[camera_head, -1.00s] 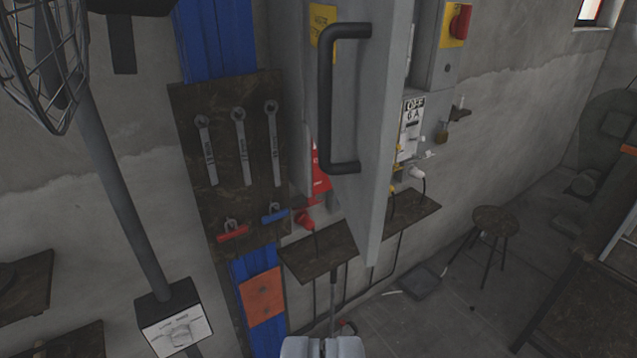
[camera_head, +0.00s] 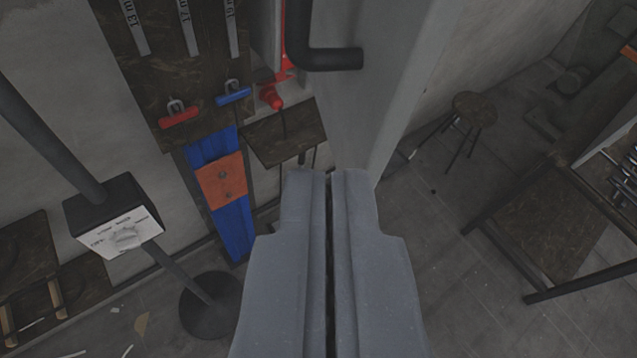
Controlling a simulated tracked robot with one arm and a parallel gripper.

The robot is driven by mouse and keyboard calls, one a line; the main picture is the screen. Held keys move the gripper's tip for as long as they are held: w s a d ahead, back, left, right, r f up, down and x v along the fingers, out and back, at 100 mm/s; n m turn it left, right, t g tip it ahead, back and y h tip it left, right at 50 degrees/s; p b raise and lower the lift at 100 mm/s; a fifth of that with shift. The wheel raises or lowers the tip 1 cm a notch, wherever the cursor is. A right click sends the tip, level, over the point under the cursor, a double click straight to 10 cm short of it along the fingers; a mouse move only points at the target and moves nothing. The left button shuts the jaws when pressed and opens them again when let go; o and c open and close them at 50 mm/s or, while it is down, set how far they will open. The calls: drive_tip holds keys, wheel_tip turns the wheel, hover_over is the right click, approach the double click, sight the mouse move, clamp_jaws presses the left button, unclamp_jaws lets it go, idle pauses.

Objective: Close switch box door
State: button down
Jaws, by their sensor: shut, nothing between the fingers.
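The switch box door (camera_head: 390,85) is a grey metal panel that stands open, seen partly edge-on in the upper middle. Its black handle (camera_head: 335,58) is cut off by the top of the picture, with only the lower end showing. My gripper (camera_head: 329,175) is shut and empty, pointing up the picture from the bottom middle. Its fingertips overlap the lower end of the door in the view. I cannot tell whether they touch it.
A wooden tool board (camera_head: 165,60) with wrenches hangs at the upper left. A control box on a pole stand (camera_head: 118,215) is at the left. A round stool (camera_head: 474,108) and a wooden table (camera_head: 550,220) stand at the right. Open floor lies between the door and table.

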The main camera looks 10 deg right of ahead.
drive_tip(key=w+f+n+g+h+p, duration=0.2)
drive_tip(key=w+f+g+h+p, duration=0.25)
drive_tip(key=f, duration=0.55)
drive_tip(key=g+h+p, duration=0.5)
drive_tip(key=h, duration=0.7)
approach(348, 154)
drive_tip(key=v, duration=0.7)
drive_tip(key=shift+b+x, duration=0.9)
drive_tip(key=shift+b, duration=0.85)
drive_tip(key=shift+w+d+f+b, duration=0.1)
drive_tip(key=shift+d+f+b, duration=0.2)
drive_tip(key=shift+b, duration=0.45)
drive_tip(key=x, duration=1.1)
drive_tip(key=shift+d+r+p, duration=0.25)
drive_tip(key=shift+p, duration=0.05)
